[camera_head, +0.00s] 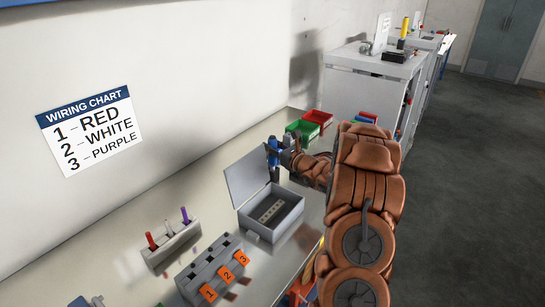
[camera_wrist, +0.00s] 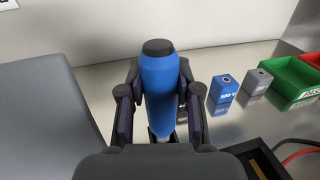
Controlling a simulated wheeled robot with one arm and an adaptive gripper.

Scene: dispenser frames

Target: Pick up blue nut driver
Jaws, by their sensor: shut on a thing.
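The blue nut driver (camera_wrist: 160,85) stands upright between my fingers in the wrist view, with a dark cap on top of its blue handle. A bit of its metal shaft shows below. My gripper (camera_wrist: 161,100) is shut on the handle, one dark finger on each side. In the head view, my gripper (camera_head: 281,151) and the blue nut driver (camera_head: 273,151) are just behind the open grey box. The tool's lower end is partly hidden, so I cannot tell whether it touches the bench.
The grey box (camera_head: 248,217) has its lid up close to my gripper. A green bin (camera_head: 302,131) and a red bin (camera_head: 318,116) stand farther back. A small blue block (camera_wrist: 223,90) and a grey block (camera_wrist: 259,82) sit to the right. A numbered block (camera_head: 211,265) is in front.

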